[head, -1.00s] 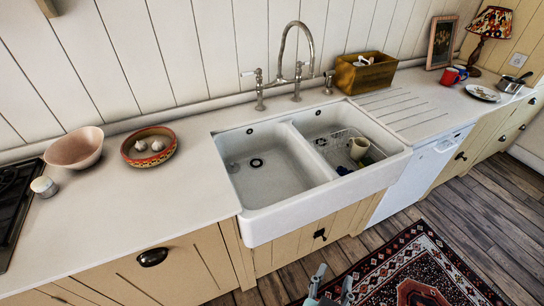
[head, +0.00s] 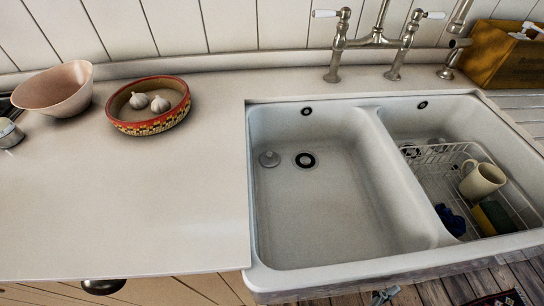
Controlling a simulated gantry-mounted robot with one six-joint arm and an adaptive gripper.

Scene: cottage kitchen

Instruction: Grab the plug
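My gripper (head: 385,296) shows only as small grey tips at the bottom edge of the head view, in front of the sink and well apart from the plug. Most of it is out of frame, and its opening is unclear.
The right basin holds a wire rack (head: 450,160) with a cream mug (head: 483,179) and a sponge (head: 492,218). Taps (head: 375,40) stand behind the sink. A patterned bowl with garlic (head: 148,105) and a pink bowl (head: 55,90) stand on the left counter. The left basin is otherwise clear.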

